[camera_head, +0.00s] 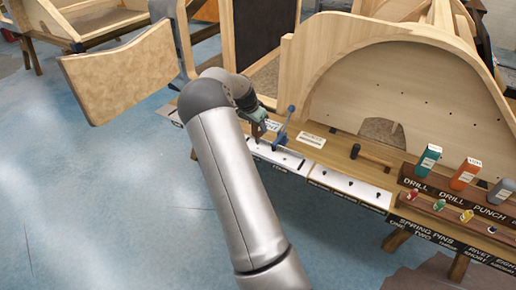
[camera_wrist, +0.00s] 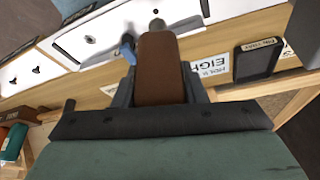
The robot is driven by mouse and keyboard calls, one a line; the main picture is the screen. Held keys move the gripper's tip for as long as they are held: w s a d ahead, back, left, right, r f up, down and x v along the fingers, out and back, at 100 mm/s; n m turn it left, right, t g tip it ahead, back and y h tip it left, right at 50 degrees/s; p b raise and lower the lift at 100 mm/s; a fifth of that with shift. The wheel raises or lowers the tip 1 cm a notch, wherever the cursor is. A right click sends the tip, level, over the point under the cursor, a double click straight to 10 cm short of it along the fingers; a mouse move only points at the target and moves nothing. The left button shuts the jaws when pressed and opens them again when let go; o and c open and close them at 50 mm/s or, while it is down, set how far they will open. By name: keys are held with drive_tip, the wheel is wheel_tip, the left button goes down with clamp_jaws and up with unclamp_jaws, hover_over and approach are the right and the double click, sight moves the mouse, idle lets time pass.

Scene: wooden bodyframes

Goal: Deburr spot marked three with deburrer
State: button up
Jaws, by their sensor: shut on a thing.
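My gripper (camera_head: 258,128) is at the left end of the bench, above the white panels. In the wrist view it is shut on a brown-handled tool (camera_wrist: 160,68) with a grey metal tip, which looks like the deburrer. The tip points at a white panel (camera_wrist: 105,32) with dark spots; I cannot tell whether it touches. The white strip also shows in the head view (camera_head: 345,184), with several dark marks. I cannot read which spot is marked three.
A blue-handled tool (camera_head: 285,125) stands right beside my gripper. A hammer (camera_head: 370,156) lies further right, before drill and punch boxes (camera_head: 464,174). A wooden arch (camera_head: 400,85) rises behind the bench. A black labelled holder (camera_wrist: 257,60) shows in the wrist view.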

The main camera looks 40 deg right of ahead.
drive_tip(key=shift+r, duration=0.6)
drive_tip(key=shift+r+p, duration=1.45)
drive_tip(key=shift+r, duration=0.95)
